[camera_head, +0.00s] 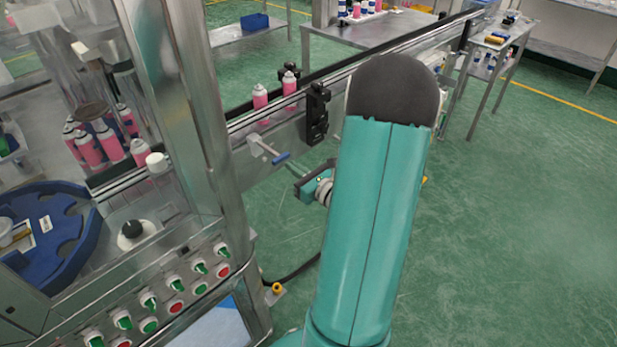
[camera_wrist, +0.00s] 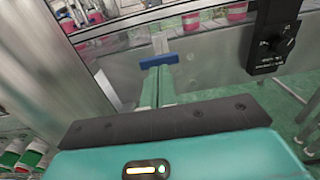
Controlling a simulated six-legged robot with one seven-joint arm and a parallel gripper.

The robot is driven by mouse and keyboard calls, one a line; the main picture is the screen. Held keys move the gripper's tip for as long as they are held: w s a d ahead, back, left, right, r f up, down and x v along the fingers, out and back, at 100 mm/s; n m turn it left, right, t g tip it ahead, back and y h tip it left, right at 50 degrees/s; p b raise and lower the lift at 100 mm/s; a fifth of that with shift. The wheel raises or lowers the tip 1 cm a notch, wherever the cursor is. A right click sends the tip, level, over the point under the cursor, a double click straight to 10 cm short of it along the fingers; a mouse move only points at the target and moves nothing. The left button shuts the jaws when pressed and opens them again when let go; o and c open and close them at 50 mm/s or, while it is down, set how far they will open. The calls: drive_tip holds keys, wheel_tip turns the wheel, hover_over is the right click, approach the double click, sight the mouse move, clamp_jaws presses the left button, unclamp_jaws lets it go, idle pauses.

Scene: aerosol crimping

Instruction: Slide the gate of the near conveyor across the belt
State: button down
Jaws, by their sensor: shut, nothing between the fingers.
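The gate of the near conveyor shows as a metal rod and bracket (camera_head: 262,147) with a blue handle (camera_head: 281,157), on the conveyor's front side. In the wrist view the blue handle (camera_wrist: 158,61) lies crosswise below a pale metal piece (camera_wrist: 160,43). My gripper (camera_wrist: 157,70) is shut and empty. Its two teal fingers lie side by side and point at the blue handle, their tips just below it in the picture. I cannot tell whether they touch. In the head view my forearm hides part of my wrist, and the fingertips are not clear.
Pink cans (camera_head: 260,97) stand on the conveyor belt. A black control box (camera_head: 317,113) is mounted right of the handle; its knob (camera_wrist: 284,45) shows in the wrist view. A steel machine post (camera_head: 195,110) and a button panel (camera_head: 165,290) stand at left. Open green floor (camera_head: 510,220) lies at right.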

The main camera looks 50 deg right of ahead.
sight(279, 157)
drive_tip(key=shift+w+d, duration=0.1)
drive_tip(key=shift+w, duration=0.75)
drive_tip(key=w, duration=0.6)
drive_tip(key=shift+w+d, duration=0.2)
drive_tip(key=shift+d, duration=0.1)
drive_tip(key=shift+w+r, duration=0.1)
drive_tip(key=shift+w, duration=0.25)
